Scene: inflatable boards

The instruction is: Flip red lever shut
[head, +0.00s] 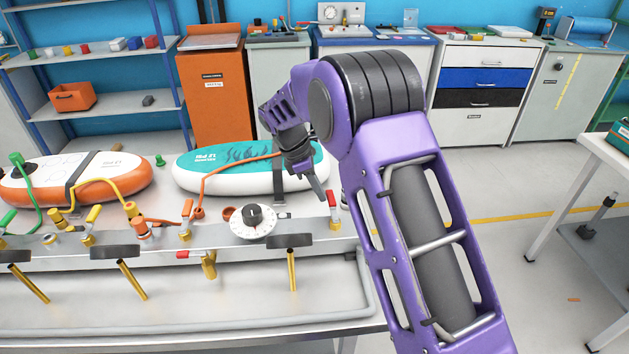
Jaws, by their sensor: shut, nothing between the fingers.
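A red lever (333,198) stands roughly upright on a small valve at the right end of the grey metal manifold rail (95,262). My gripper (319,192) is shut and empty, with its fingertips pointing down just left of the red lever's top. I cannot tell whether the fingertips touch the lever. Another small red handle (183,254) lies flat on the front of the rail, beside a brass fitting. My arm passes just right of the red lever and hides what is behind it.
A white dial (252,221) and orange and yellow levers (187,207) sit along the rail to the left. A teal-topped inflatable board (225,170) lies behind, and an orange-edged board (75,178) lies farther left. Dark T-handles (289,241) stand along the front.

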